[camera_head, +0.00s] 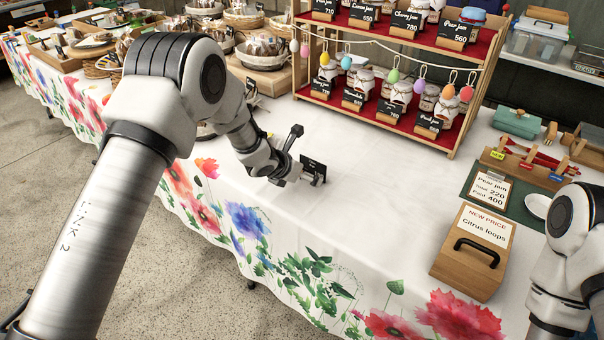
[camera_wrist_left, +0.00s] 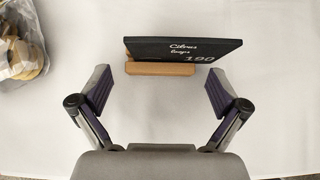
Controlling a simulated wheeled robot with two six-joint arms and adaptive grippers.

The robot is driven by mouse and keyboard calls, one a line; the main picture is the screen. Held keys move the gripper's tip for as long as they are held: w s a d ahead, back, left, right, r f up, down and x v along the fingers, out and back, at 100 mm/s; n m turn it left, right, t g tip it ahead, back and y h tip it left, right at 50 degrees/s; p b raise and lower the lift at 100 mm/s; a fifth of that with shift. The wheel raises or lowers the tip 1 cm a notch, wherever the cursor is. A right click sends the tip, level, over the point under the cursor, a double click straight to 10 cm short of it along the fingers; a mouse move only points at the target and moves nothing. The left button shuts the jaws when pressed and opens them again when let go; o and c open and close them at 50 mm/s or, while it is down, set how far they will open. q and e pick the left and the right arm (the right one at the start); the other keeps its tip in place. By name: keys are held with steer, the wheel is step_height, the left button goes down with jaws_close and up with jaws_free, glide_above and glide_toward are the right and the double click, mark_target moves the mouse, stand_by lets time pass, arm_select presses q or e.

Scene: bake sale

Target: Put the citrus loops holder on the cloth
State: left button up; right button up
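The citrus loops holder (camera_head: 316,168) is a small black card reading "Citrus loops 190" on a wooden base, upright on the white cloth (camera_head: 365,215). My left gripper (camera_head: 296,158) is open at the holder. In the left wrist view the holder (camera_wrist_left: 185,50) stands just ahead of the two spread fingertips, its base (camera_wrist_left: 160,69) roughly level with the gap between them, with space on both sides. It is not gripped. My right arm shows at the right edge of the head view; its gripper is out of frame.
A jam rack (camera_head: 455,148) stands behind. A wooden box (camera_head: 467,275) labelled "New price Citrus loops" is at the right front. A bag of baked rings (camera_wrist_left: 22,45) lies left in the wrist view. The middle cloth is clear.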

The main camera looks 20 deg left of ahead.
arm_select(q)
steer(key=shift+r, duration=0.1)
steer(key=shift+s+a+r, duration=0.1)
steer(key=shift+r, duration=0.1)
steer(key=b+v, duration=0.1)
steer(key=v, duration=1)
steer(key=shift+s+r, duration=0.2)
